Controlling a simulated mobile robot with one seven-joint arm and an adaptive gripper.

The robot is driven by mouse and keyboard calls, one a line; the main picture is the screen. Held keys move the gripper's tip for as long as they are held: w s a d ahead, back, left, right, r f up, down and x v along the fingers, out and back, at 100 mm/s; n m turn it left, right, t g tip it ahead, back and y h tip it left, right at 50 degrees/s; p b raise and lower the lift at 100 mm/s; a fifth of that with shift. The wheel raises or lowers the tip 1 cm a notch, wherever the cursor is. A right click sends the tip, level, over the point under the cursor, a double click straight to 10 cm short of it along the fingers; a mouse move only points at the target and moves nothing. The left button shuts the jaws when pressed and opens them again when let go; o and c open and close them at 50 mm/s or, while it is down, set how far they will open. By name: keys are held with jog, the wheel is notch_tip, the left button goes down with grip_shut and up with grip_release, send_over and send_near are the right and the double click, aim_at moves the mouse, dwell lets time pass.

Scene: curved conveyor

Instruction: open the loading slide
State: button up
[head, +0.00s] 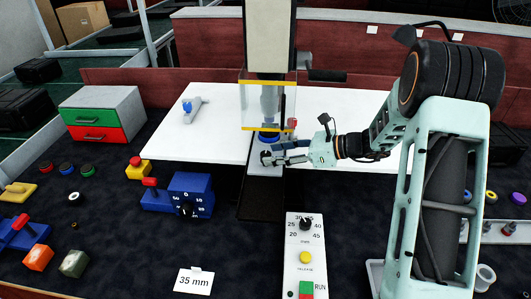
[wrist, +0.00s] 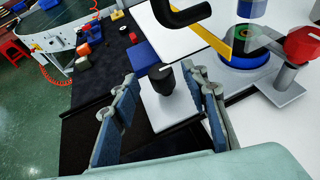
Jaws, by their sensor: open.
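The loading slide is a pale plate (wrist: 172,107) with an upright black knob (wrist: 161,78), under the front of the press. In the head view the slide's pale front (head: 264,170) shows just below my gripper (head: 272,157), above a dark track (head: 262,200) running toward me. My gripper is open; in the wrist view its blue-padded fingers (wrist: 161,88) stand on both sides of the knob, with gaps visible. I cannot tell how deep the knob sits between them. The blue round nest (wrist: 245,58) lies behind the knob, to the right.
A yellow-edged clear guard (head: 266,97) hangs above my gripper. A control panel (head: 291,255) with a dial and buttons stands in front. A blue dial box (head: 178,196) is to the left. The dark track in front of the slide is clear.

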aim_at(269, 154)
jog(key=shift+x, duration=1.9)
jog(key=shift+d, duration=0.1)
grip_shut()
